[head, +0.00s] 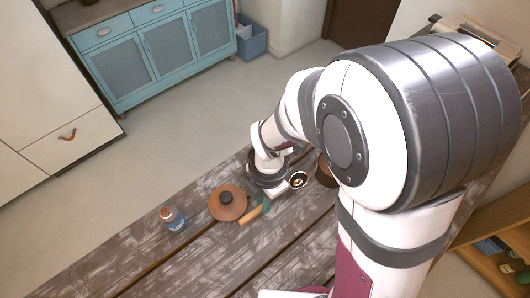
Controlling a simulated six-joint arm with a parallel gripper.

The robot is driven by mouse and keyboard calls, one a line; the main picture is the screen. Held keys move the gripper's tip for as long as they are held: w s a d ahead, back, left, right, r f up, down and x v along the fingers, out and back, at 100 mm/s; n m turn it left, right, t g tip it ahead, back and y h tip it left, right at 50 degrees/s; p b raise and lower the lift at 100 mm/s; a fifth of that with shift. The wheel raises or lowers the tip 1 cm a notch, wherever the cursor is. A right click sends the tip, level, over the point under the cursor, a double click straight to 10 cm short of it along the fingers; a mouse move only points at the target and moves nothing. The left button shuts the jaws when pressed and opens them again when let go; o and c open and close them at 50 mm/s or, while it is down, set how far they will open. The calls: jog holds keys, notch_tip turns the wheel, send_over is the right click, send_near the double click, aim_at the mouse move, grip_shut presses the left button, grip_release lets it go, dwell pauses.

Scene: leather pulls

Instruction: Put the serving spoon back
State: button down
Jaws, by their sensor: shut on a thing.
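My gripper (278,190) is low over the wooden table, beside the brown lidded pot, and is small and partly hidden by my own wrist. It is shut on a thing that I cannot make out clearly. A utensil with a tan handle and a green part (252,214) shows right by the fingertips, to their lower left. I cannot tell whether this is the serving spoon or whether it is the thing held. No spoon bowl can be made out for certain.
The brown lidded pot (228,203) and a jar with a blue label (172,219) stand on the table (120,275). A small round dark-centred thing (298,180) and a brown vessel (325,172) are right of the gripper. The table's front left is clear.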

jog(key=shift+s+f, duration=0.2)
jog(key=shift+f, duration=3.1)
jog(key=c, duration=0.7)
grip_release()
jog(key=shift+c, duration=0.2)
notch_tip(320, 180, up, 15)
jog(key=w, duration=0.1)
jog(key=s+d+r+m, duration=0.2)
jog(key=s+d+m, duration=0.2)
jog(key=m, duration=1.2)
jog(key=s+d+r+m+y, duration=0.1)
jog(key=s+d+r+m, duration=0.2)
jog(key=m, duration=1.3)
jog(key=s+d, duration=0.2)
jog(key=s, duration=0.3)
jog(key=shift+d+t, duration=0.3)
